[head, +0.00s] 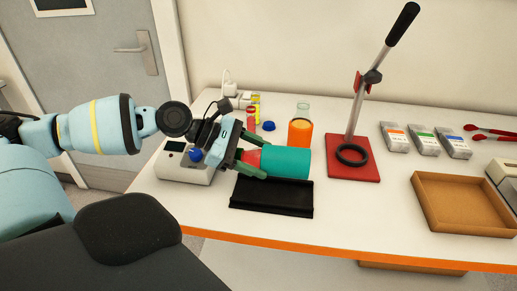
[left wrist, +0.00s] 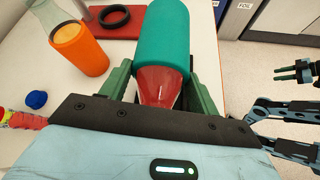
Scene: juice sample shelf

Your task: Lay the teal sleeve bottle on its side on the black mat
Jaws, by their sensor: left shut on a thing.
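The teal sleeve bottle (head: 286,162) lies level, its red neck part (head: 251,157) toward my left gripper. My left gripper (head: 250,160) is shut on that red part, one green finger on each side. The left wrist view shows the teal sleeve (left wrist: 163,38) and the red part (left wrist: 161,86) between the fingers. The black mat (head: 270,200) lies on the table below and in front of the bottle. The bottle overlaps its back edge in the head view; I cannot tell whether they touch. My right gripper (left wrist: 290,73) shows at the right of the left wrist view, apparently open and empty.
An orange sleeve bottle (head: 300,131) stands behind the teal one. A red-based press (head: 353,172) with a black ring stands to the right. A white scale (head: 185,170) is left of the mat. A brown tray (head: 430,205) is farther right. The table's orange front edge is near.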

